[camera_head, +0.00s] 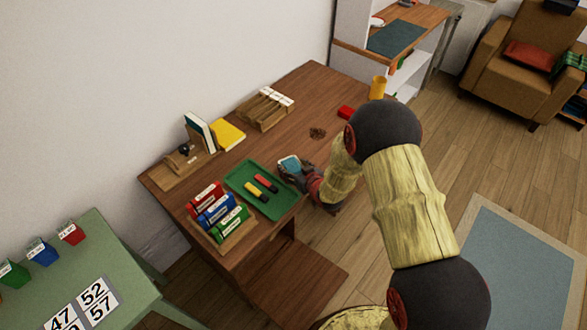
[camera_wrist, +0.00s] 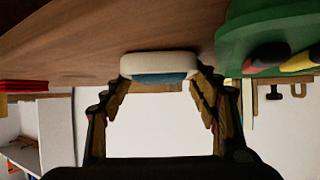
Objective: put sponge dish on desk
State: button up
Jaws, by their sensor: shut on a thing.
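The sponge dish (camera_head: 289,161) is white with a blue sponge in it. In the head view it is at the desk's front edge, just right of the green tray. My gripper (camera_head: 295,174) is shut on it. The wrist view, which appears upside down, shows the white dish (camera_wrist: 160,64) between the two fingertips (camera_wrist: 162,82). It is at or very close to the desk top; I cannot tell whether it touches. The brown wooden desk (camera_head: 285,112) stands against the white wall. My arm hides part of its right end.
The green tray (camera_head: 236,184) holds dark-tipped red and yellow items. Labelled red, blue and green blocks (camera_head: 218,212) stand at front left. Books (camera_head: 228,136), a wooden holder (camera_head: 266,108), a brown pile (camera_head: 318,133), a red block (camera_head: 346,112) and a yellow cup (camera_head: 378,86) are around.

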jog(key=o, duration=1.3)
jog(key=shift+f, duration=0.1)
